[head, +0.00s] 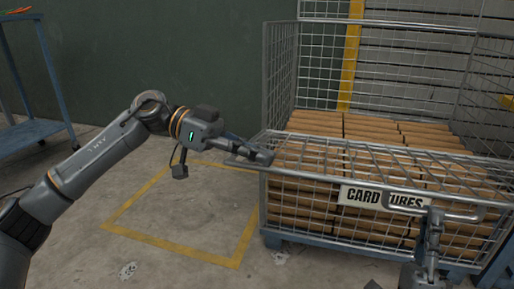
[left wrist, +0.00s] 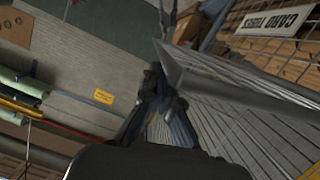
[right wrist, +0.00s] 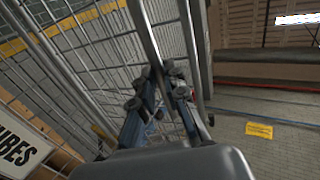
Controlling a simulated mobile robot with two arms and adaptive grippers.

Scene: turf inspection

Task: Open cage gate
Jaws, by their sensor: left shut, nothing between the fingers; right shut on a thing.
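The wire cage (head: 280,75) stands at the right, filled with brown cardboard tubes (head: 330,155). Its front gate (head: 300,178) is mesh and carries a white sign (head: 360,195) lettered for card tubes, partly covered by a bar. My left gripper (head: 262,155) is shut and empty at the gate's upper left corner; whether it touches is unclear. In the left wrist view its fingers (left wrist: 165,85) lie beside the corner's metal edge. My right gripper (head: 436,213) is shut on the gate handle (head: 465,216), right of the sign. The right wrist view shows its fingers (right wrist: 162,88) around a bar.
A blue trolley (head: 30,130) stands at the far left. A yellow outlined square (head: 180,250) is marked on the concrete floor left of the cage. A green wall (head: 160,60) is behind.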

